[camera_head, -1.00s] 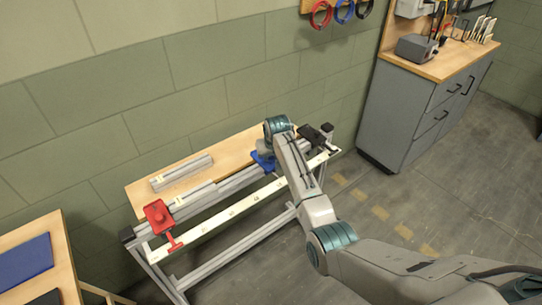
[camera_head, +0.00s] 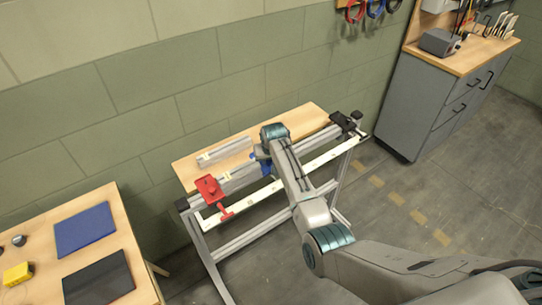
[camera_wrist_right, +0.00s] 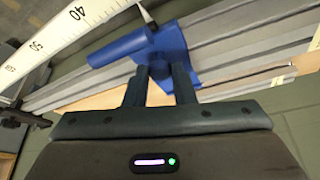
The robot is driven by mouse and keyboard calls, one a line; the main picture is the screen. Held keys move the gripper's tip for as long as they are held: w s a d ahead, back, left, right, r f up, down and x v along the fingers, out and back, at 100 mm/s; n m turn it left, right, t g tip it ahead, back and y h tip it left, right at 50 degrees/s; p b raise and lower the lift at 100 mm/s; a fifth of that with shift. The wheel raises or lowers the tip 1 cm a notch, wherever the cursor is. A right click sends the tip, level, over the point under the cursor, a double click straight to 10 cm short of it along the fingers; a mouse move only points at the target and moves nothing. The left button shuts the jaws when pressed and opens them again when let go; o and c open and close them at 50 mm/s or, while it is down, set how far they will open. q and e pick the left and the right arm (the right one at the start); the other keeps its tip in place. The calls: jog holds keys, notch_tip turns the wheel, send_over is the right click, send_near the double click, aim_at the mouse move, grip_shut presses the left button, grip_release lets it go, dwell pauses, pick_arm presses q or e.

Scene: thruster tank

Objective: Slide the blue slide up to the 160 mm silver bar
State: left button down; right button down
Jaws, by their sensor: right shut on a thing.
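The blue slide (camera_head: 266,168) sits on the silver rail, partly hidden behind my right arm in the head view. My right gripper (camera_wrist_right: 160,88) is shut on the blue slide (camera_wrist_right: 185,52) in the right wrist view; in the head view the gripper (camera_head: 261,153) is mostly hidden by its wrist. A silver bar (camera_head: 238,176) with a pale label lies along the rail between the red stop (camera_head: 209,189) and the slide. I cannot tell whether slide and bar touch. Another labelled silver bar (camera_head: 224,151) lies on the wooden top. My left gripper is not in view.
A white scale (camera_wrist_right: 75,30) runs along the rail's front. A black end piece (camera_head: 345,122) is at the far right end. A table at left holds a blue mat (camera_head: 84,230) and a dark panel (camera_head: 98,279). A grey cabinet (camera_head: 440,100) stands at right.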

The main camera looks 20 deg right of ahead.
jog(key=c, duration=1.3)
grip_release()
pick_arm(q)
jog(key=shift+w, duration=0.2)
pick_arm(e)
jog(key=shift+o, duration=0.5)
jog(key=shift+r, duration=0.15)
pick_arm(q)
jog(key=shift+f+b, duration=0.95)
jog(key=shift+b, duration=0.1)
pick_arm(e)
jog(key=v, duration=1)
jog(key=shift+s+r, duration=0.2)
jog(key=shift+r, duration=0.05)
